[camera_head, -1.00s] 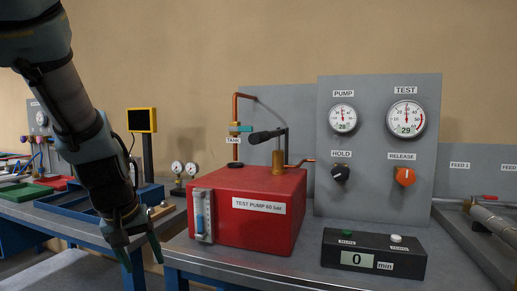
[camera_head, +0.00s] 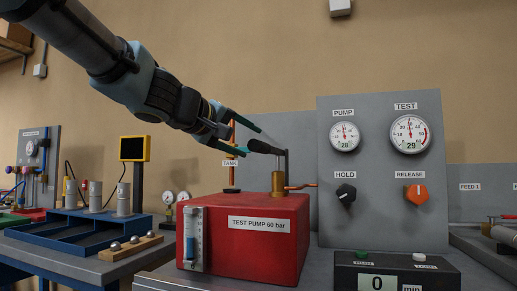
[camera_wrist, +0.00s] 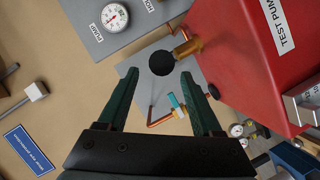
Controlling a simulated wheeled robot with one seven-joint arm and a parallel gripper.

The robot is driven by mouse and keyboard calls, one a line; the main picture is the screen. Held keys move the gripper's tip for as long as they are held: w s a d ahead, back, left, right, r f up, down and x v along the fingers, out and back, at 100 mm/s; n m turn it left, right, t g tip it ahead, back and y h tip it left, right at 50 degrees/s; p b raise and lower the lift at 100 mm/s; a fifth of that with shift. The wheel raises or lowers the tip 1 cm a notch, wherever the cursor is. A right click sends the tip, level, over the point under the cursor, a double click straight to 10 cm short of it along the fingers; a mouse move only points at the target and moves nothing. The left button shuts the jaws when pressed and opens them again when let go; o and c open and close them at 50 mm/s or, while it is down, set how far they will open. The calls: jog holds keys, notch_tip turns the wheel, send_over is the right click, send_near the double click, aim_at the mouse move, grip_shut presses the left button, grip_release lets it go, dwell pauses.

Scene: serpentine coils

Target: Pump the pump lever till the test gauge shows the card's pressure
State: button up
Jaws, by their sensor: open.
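The pump lever (camera_head: 265,147) has a black grip and rises from a brass post (camera_head: 278,183) on the red test pump (camera_head: 250,254). In the wrist view the grip (camera_wrist: 161,63) shows end-on as a dark disc, just past and between the fingertips. My gripper (camera_head: 252,143) is open, its green fingers pointing at the grip from the left; whether they touch it cannot be told. The test gauge (camera_head: 409,134) reads 29. The pump gauge (camera_head: 344,137) appears to read 28. I see no separate pressure card.
The grey panel (camera_head: 379,225) holds a black HOLD knob (camera_head: 346,194) and an orange RELEASE knob (camera_head: 417,195). A timer box (camera_head: 440,275) showing 0 stands in front. A copper tank pipe (camera_head: 232,170) rises behind the pump. A blue tray (camera_head: 60,243) lies left.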

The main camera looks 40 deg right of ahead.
aim_at(269, 151)
jog(key=x, duration=0.5)
jog(key=shift+d+f, duration=0.1)
jog(key=shift+d, duration=0.2)
jog(key=shift+c, duration=0.4)
grip_shut()
dwell(0.7)
